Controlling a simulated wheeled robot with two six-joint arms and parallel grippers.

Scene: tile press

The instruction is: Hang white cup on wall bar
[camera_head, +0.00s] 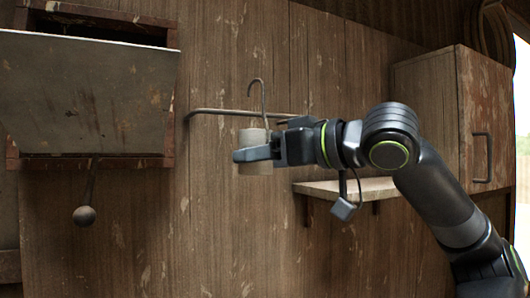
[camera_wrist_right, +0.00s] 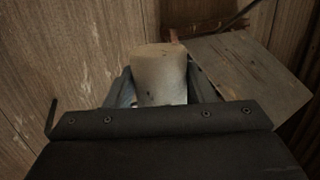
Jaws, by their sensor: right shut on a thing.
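The white cup (camera_head: 254,140) is held in front of the wooden wall, with a wire hook (camera_head: 262,95) rising from it and curving over at the top. The wall bar (camera_head: 215,111) is a thin horizontal rod; the hook's upper curve shows above it in the picture. I cannot tell whether the hook touches the bar. My right gripper (camera_head: 258,153) is shut on the cup from the right. In the right wrist view, the cup (camera_wrist_right: 159,75) sits between the fingers. My left gripper is not in view.
A small shelf (camera_head: 345,188) is on the wall behind my right arm. A wooden cabinet (camera_head: 428,95) with a handle stands at the right. A box with a grey panel (camera_head: 85,95) is at the upper left, with a ball-ended lever (camera_head: 84,215) below. Bare wall lies below the cup.

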